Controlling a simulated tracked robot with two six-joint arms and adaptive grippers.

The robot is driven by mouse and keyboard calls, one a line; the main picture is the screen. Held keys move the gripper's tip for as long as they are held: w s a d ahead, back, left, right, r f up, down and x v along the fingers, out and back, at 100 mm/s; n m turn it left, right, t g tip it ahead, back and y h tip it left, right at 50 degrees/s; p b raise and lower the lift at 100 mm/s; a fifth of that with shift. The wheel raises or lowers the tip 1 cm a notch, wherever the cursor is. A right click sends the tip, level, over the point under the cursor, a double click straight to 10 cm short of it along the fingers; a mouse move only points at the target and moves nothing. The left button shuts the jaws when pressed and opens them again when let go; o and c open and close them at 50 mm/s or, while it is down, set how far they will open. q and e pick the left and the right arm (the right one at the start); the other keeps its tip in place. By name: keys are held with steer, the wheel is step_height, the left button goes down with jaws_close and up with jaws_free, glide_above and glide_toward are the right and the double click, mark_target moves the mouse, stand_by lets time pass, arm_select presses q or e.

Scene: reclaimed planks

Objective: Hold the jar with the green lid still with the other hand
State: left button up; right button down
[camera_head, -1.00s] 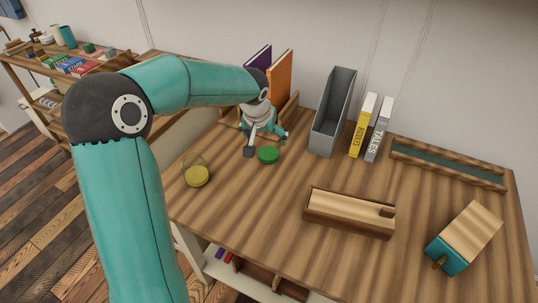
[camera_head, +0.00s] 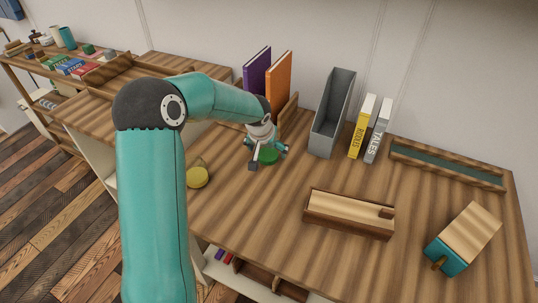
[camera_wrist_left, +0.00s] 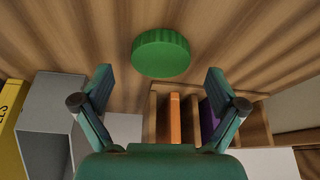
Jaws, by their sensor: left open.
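The jar with the green lid (camera_head: 269,156) stands on the plank-topped desk; mostly its lid shows, and its body is hidden or hard to make out. My left gripper (camera_head: 268,158) is open at the jar, with a finger to each side of the lid in the head view. In the left wrist view the round green lid (camera_wrist_left: 160,52) lies just beyond the two spread fingertips (camera_wrist_left: 159,78), centred between them. I see no finger touching it. My right gripper is not in view.
A yellow-lidded jar (camera_head: 197,177) stands to the left. Behind are purple and orange books (camera_head: 278,80) in a wooden holder, a grey file box (camera_head: 333,115) and two upright books (camera_head: 370,130). A wooden box (camera_head: 349,212) lies in front to the right. Desk between is bare.

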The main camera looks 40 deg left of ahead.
mark_target(268, 154)
arm_select(q)
steer(key=shift+x, duration=1)
steer(key=c, duration=0.8)
steer(key=shift+r, duration=0.1)
step_height(268, 154, up, 20)
steer(key=shift+f+p, duration=0.1)
steer(key=shift+p, duration=0.85)
